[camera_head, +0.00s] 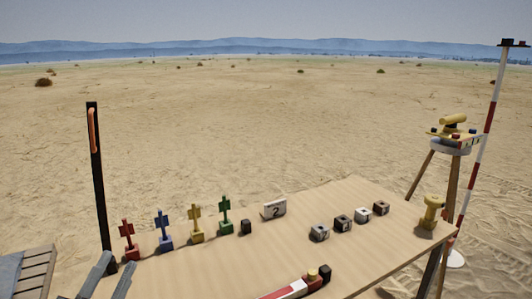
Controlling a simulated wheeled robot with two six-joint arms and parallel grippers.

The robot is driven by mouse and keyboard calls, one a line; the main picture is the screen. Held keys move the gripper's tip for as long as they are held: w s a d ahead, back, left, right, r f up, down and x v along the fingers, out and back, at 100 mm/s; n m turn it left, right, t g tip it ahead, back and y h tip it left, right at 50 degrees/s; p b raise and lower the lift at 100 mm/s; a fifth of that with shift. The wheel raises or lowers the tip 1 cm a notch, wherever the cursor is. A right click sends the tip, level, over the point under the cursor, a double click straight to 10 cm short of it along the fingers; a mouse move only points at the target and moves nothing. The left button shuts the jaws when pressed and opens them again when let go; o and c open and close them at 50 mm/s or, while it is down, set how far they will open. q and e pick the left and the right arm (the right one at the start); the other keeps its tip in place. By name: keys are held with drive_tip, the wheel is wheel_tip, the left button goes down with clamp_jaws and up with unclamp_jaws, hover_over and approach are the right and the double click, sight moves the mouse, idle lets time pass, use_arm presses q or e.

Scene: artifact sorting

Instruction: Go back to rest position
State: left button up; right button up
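My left gripper (117,263) shows at the lower left of the head view, over the table's left end. Its two grey fingers stand apart with nothing seen between them. It is just below the red stand (130,252). My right gripper is not in view. The wooden table (220,265) holds a row of red, blue (165,243), yellow (197,235) and green (226,227) stands. A small dark block (246,227) and a white number 2 marker (273,209) stand to their right.
Several small marked cubes (342,222) line the table's right half. A yellow object (431,213) stands at the right corner. A red-and-white bar (290,289) lies at the front. A black post (98,185) rises at left. A tripod (453,148) and striped pole (487,125) stand right.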

use_arm(q)
drive_tip(key=s+d+f+m+g+y, duration=0.1)
drive_tip(key=s+d+f+m+g, duration=0.1)
drive_tip(key=f+m+g, duration=0.5)
drive_tip(key=s+d+f+m+g, duration=0.2)
drive_tip(key=d+f+m+g, duration=0.15)
drive_tip(key=f+m, duration=0.7)
drive_tip(key=s+a+f+m+g+y, duration=0.1)
drive_tip(key=s+a+f+g+y, duration=0.35)
drive_tip(key=s+f, duration=0.35)
drive_tip(key=s+a+f+m+g+y, duration=0.2)
drive_tip(key=s+a+f+g+y, duration=0.15)
drive_tip(key=s+f+g, duration=0.35)
wheel_tip(320, 180, down, 24)
drive_tip(key=a+h, duration=0.2)
drive_tip(key=s+d+f+p, duration=0.1)
drive_tip(key=s+f, duration=1.4)
drive_tip(key=shift+s+d+f+g, duration=0.2)
drive_tip(key=shift+s+f+g, duration=0.05)
drive_tip(key=shift+s+g, duration=0.15)
